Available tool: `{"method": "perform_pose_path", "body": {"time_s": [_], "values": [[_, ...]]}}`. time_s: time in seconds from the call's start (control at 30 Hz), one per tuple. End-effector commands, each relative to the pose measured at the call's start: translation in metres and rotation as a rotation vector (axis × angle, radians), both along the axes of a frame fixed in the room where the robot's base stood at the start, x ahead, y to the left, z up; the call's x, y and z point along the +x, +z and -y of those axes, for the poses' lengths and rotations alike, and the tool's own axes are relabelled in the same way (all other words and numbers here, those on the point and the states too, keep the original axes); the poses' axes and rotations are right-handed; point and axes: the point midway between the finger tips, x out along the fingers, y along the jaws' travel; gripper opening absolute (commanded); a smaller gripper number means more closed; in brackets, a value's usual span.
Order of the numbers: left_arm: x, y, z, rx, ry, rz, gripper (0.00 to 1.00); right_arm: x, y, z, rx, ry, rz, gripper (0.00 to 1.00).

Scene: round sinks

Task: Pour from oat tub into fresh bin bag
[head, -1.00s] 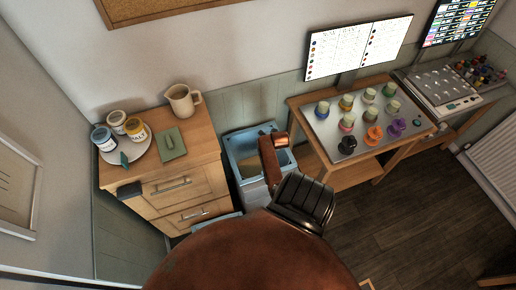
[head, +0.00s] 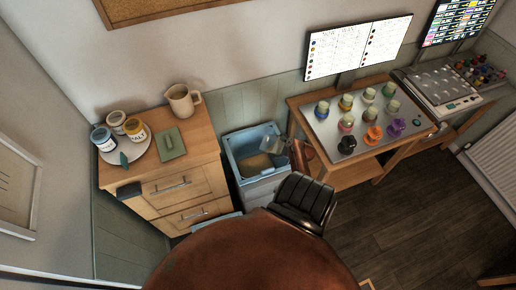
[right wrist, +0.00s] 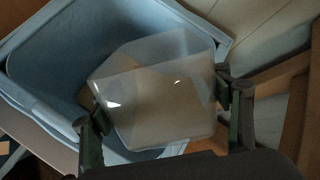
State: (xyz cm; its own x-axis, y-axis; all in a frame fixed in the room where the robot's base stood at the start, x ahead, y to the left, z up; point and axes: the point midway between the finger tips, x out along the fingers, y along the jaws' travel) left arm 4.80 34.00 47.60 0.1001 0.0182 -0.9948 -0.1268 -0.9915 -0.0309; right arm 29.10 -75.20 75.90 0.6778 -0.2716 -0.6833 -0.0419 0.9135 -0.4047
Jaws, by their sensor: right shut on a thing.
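The oat tub (right wrist: 155,85) is a clear, see-through box, tilted between the two fingers of my right gripper (right wrist: 160,103) in the right wrist view. In the head view the tub (head: 273,143) is over the right side of the bin with the blue bag (head: 232,152). My right gripper (head: 298,150) is beside it. The blue bag (right wrist: 50,85) lies open under the tub in the right wrist view. A beige heap, like oats (head: 258,166), shows inside the bag. I cannot tell whether any oats are left in the tub. My left gripper is out of view.
A wooden cabinet (head: 190,185) stands left of the bin, with a jug (head: 181,101), a green pad (head: 171,143) and a tray of jars (head: 140,155). A table (head: 292,101) with several coloured pots stands right. Dark floor (head: 390,220) is free in front.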

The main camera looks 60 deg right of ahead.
Motion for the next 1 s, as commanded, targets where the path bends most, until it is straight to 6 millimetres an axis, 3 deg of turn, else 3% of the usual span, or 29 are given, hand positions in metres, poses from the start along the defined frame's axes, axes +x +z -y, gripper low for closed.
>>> {"method": "perform_pose_path", "body": {"time_s": [0.7,1.0], "values": [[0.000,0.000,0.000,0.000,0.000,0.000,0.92,-0.008,-0.019,0.004,0.094,-0.004,0.243,0.38],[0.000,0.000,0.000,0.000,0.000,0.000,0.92,-0.024,0.018,0.010,0.148,-0.002,0.392,0.38]]}}
